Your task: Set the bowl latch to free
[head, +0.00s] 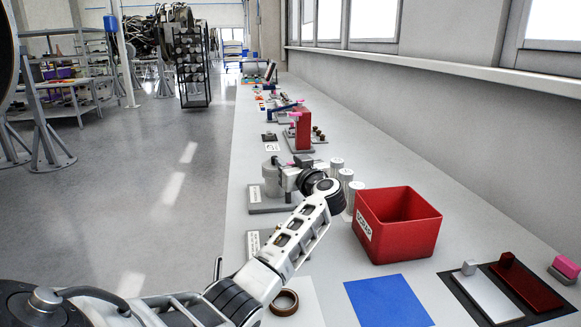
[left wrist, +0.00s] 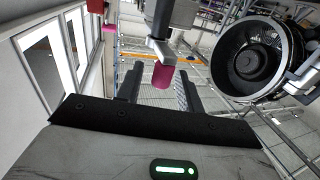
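A small station with a grey cylinder (head: 270,170) on a labelled grey base plate (head: 265,205) stands on the bench, partly hidden by my left arm. My left gripper (head: 299,161) is at this station, right of the cylinder; its fingers are hard to make out in the head view. In the left wrist view, the two dark fingers (left wrist: 158,82) are apart. A magenta-tipped lever (left wrist: 163,76) on a grey metal part shows in the gap between them, with a visible space to the left finger. I cannot tell whether it touches the right one. The latch's setting is not readable. My right gripper is not in view.
A red bin (head: 398,225) stands right of the station, with several pale cylinders (head: 346,178) between. A red block station (head: 302,130) is behind. Nearer are a blue mat (head: 388,302) and a brown ring (head: 284,302). A wall runs along the right.

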